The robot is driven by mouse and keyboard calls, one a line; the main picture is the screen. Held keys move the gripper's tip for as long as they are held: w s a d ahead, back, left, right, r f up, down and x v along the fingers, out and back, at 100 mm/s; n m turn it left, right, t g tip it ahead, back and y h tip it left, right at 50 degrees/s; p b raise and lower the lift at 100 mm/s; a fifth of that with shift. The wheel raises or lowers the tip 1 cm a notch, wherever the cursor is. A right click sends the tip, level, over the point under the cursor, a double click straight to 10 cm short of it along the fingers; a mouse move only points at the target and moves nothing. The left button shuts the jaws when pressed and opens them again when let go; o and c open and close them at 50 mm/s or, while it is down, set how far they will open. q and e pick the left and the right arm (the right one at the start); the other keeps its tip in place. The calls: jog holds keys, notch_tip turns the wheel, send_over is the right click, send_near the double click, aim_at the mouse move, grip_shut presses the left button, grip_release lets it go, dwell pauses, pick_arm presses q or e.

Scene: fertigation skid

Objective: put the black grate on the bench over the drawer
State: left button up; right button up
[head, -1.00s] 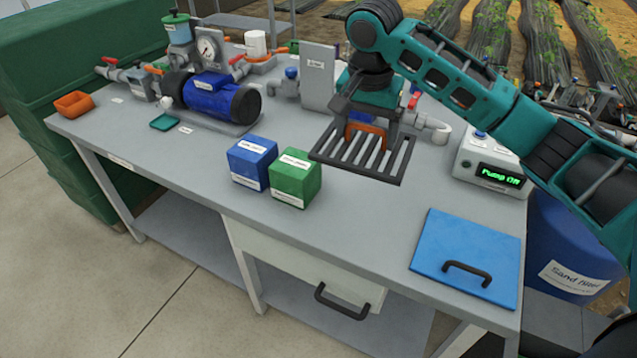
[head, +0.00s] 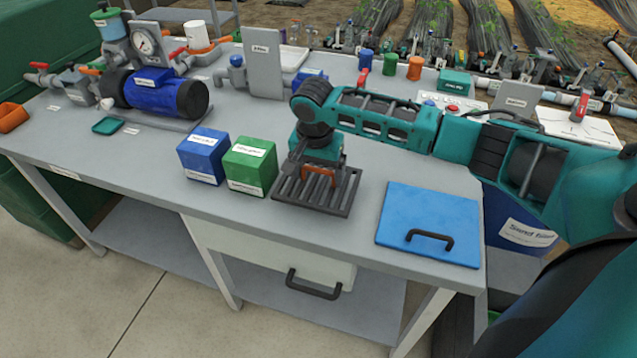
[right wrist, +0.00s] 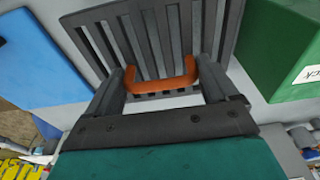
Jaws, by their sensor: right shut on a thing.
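The black grate (head: 342,194) is a slotted dark plate with an orange handle (head: 319,177). My right gripper (head: 318,172) is shut on that handle from above. The grate lies flat at or just above the bench top, behind the front edge over the drawer (head: 275,258); I cannot tell whether it touches. In the right wrist view the grate (right wrist: 168,38) spreads beyond my right gripper (right wrist: 163,85), with the orange handle between the fingers. The drawer has a black handle (head: 314,284) and looks shut. My left gripper is not in view.
A green box (head: 249,166) stands close to the grate's left, with a blue box (head: 203,155) beyond it. A blue panel with a black handle (head: 428,222) lies to the right. The blue pump (head: 160,90) is at the left. Bare bench lies in front of the grate.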

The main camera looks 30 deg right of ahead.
aim_at(319, 183)
notch_tip(319, 183, down, 3)
jog(key=shift+r, duration=0.1)
jog(key=shift+f, duration=0.3)
jog(key=shift+f, duration=0.1)
jog(key=o, duration=1)
jog(key=shift+c, duration=0.2)
